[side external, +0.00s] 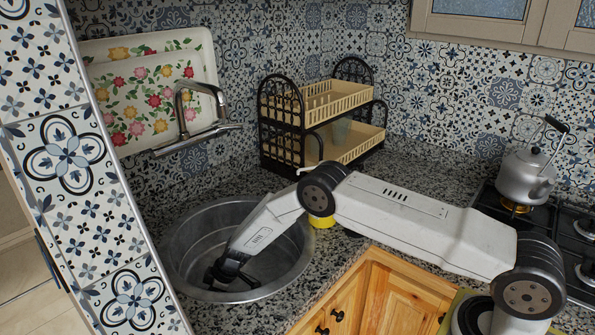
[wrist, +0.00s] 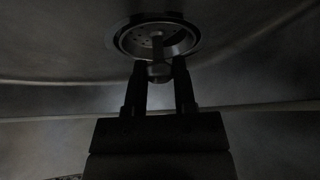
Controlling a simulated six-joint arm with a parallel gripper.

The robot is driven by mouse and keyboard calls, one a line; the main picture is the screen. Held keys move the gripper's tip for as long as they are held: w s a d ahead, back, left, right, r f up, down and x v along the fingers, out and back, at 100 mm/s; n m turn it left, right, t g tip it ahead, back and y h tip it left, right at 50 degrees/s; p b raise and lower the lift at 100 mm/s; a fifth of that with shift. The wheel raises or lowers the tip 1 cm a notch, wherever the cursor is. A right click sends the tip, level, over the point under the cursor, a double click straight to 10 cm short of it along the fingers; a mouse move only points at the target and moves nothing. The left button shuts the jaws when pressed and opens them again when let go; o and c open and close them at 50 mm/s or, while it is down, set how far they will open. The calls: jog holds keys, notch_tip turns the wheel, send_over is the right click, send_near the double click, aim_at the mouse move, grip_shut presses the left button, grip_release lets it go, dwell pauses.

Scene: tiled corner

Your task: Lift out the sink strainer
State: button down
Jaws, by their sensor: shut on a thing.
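The round metal sink (side external: 180,240) is set into the granite counter, and my gripper (side external: 222,275) reaches down into it near the bottom. In the wrist view the strainer (wrist: 133,40) is a round metal basket with small holes, sitting in the drain ring at the sink's bottom. A central post with a knob (wrist: 160,73) rises from it. My gripper (wrist: 160,80) is shut on this knob, one dark finger on each side. The wrist view is dim. In the side view the strainer is hidden by my gripper.
A chrome faucet (side external: 185,115) stands behind the sink, with floral trays (side external: 140,60) leaning on the wall. A dish rack (side external: 268,155) stands right of the faucet. A kettle (side external: 527,172) is on the stove at far right. The sink wall surrounds my gripper.

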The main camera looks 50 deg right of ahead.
jog(key=shift+r, duration=0.15)
jog(key=shift+r, duration=4.9)
jog(key=shift+d, duration=0.1)
